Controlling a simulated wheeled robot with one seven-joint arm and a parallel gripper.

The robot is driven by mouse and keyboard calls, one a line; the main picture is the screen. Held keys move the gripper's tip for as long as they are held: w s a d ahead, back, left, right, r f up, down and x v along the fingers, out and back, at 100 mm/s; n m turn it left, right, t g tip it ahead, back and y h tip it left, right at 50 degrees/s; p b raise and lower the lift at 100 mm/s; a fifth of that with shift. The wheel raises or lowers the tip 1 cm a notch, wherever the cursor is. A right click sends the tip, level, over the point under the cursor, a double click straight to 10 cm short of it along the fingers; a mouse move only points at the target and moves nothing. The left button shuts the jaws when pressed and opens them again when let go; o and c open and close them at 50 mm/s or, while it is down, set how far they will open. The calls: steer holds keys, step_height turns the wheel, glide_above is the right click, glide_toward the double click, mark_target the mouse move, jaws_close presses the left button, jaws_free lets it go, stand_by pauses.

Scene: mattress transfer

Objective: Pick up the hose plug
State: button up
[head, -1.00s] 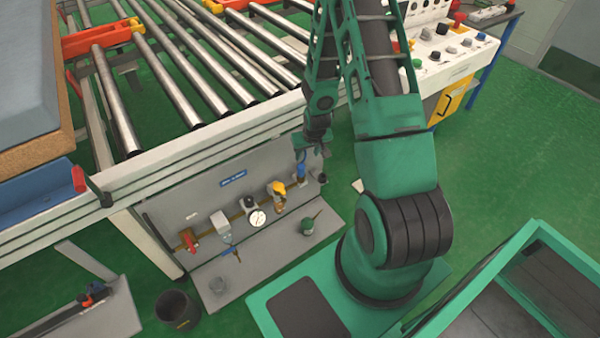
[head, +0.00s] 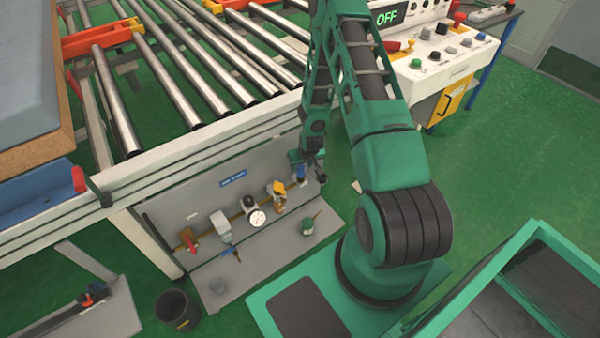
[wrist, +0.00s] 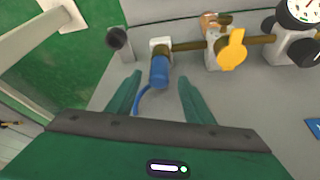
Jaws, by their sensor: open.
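The blue hose plug (wrist: 158,71) sits in a pale fitting at the end of the brass pipe on the grey panel, with a thin blue hose curving from it. My gripper (wrist: 160,78) is open, with one green finger on each side of the plug, apart from it as far as I can see. In the head view my gripper (head: 311,166) is down beside the panel's right end, partly hiding the plug there.
The panel holds a yellow valve handle (wrist: 232,50), a round gauge (head: 257,218) and a red valve (head: 189,240). A dark round knob (wrist: 117,38) is left of the plug. The roller conveyor frame (head: 190,163) is above.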

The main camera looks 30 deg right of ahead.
steer(key=shift+x, duration=1.8)
steer(key=shift+c, duration=0.6)
jaws_close()
steer(key=c, duration=1.1)
jaws_free()
steer(key=shift+r, duration=0.1)
steer(key=shift+o, duration=0.2)
steer(key=shift+r, duration=4.95)
steer(key=shift+r, duration=0.1)
step_height(320, 180, up, 7)
glide_above(301, 167)
steer(key=shift+w+d+r, duration=0.15)
steer(key=shift+w+d, duration=0.05)
steer(key=shift+w, duration=0.05)
